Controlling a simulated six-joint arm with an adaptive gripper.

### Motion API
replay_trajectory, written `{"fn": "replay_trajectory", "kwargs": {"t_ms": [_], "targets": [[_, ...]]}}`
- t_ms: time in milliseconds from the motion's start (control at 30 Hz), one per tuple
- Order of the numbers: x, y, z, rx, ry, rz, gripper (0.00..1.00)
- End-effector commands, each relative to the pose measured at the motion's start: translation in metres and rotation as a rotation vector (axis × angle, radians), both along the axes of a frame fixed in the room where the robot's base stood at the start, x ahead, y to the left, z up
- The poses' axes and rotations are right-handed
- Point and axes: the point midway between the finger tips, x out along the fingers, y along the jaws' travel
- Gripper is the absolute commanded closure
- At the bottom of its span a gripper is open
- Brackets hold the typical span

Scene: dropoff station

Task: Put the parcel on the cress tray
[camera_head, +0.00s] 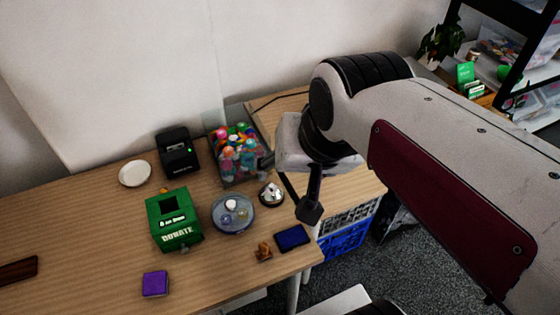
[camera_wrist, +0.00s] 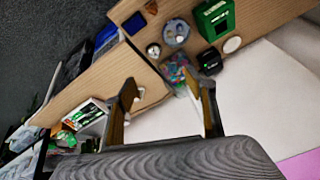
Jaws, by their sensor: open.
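No thing in view is clearly marked as the parcel or the cress tray. A small purple block (camera_head: 155,283) lies at the front of the wooden table, and a flat dark-blue pad (camera_head: 292,237) lies near its right edge; I cannot tell whether either is meant. A round grey dish (camera_head: 233,226) with small items stands mid-table and also shows in the wrist view (camera_wrist: 176,40). My gripper (camera_head: 310,208) hangs above the table's right part, partly hidden by my arm. In the wrist view my gripper (camera_wrist: 165,92) has its fingers apart with nothing held.
A green donation box (camera_head: 174,230), black card terminal (camera_head: 178,151), white plate (camera_head: 135,173), tub of colourful things (camera_head: 238,160), bell (camera_head: 271,194) and brown figurine (camera_head: 263,252) stand on the table. A blue crate (camera_head: 343,243) is below its right end. The front-left tabletop is mostly free.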

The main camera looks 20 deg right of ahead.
Motion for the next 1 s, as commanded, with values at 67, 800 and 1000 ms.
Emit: {"fn": "replay_trajectory", "kwargs": {"t_ms": [67,800,1000], "targets": [[-0.015,0.004,-0.003,-0.042,-0.009,0.082,0.45],[-0.055,0.011,-0.019,-0.174,-0.021,0.332,0.45],[-0.055,0.011,-0.019,-0.174,-0.021,0.331,0.45]]}}
